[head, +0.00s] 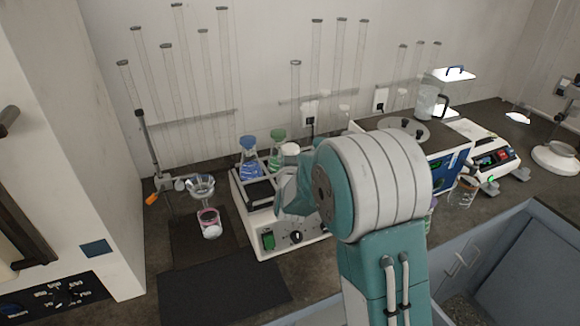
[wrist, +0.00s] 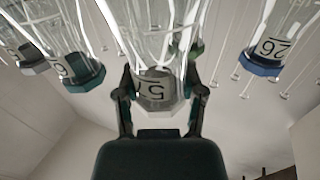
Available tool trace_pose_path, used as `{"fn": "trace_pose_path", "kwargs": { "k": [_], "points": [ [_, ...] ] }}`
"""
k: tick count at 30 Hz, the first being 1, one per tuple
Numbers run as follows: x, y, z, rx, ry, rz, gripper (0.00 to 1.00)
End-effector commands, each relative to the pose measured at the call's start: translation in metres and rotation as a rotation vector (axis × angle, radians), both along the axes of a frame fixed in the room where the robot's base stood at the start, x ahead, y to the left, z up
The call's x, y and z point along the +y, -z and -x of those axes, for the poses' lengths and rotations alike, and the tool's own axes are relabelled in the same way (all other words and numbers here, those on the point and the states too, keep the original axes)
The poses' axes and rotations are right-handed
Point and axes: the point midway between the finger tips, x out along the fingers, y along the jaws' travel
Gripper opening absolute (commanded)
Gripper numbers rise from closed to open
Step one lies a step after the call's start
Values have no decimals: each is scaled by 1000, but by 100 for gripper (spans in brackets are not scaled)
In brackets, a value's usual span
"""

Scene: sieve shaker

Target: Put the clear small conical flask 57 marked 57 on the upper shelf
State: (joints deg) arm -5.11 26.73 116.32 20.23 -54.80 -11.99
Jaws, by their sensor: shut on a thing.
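My gripper (wrist: 160,88) is shut on a clear conical flask (wrist: 153,50) in the wrist view. The flask stands between the two dark fingers, and its label shows a 5 with the rest of the mark cut off by the curve. In the head view my gripper (head: 288,192) is over the flask shaker (head: 283,240), its fingers mostly hidden by my arm. A white cap (head: 290,148) shows just above it; I cannot tell for sure that it belongs to the held flask. I cannot make out the upper shelf in either view.
A blue-capped flask (head: 249,158) and a green-capped flask (head: 278,148) stand on the shaker close to my gripper. Tall glass tubes (head: 317,60) line the wall behind. A ring stand with a funnel (head: 201,186) is at left. A dark mat (head: 222,290) lies clear in front.

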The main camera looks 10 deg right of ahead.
Motion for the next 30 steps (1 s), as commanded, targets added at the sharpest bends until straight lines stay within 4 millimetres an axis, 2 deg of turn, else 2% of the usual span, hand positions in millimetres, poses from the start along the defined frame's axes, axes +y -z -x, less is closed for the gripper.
{"fn": "trace_pose_path", "kwargs": {
  "k": [8,16,30],
  "points": [
    [0,-9,0,-4,1,0,0],
    [0,-33,0,-5,0,0,0],
    [0,-77,37,-4,0,0,0]
  ]
}}
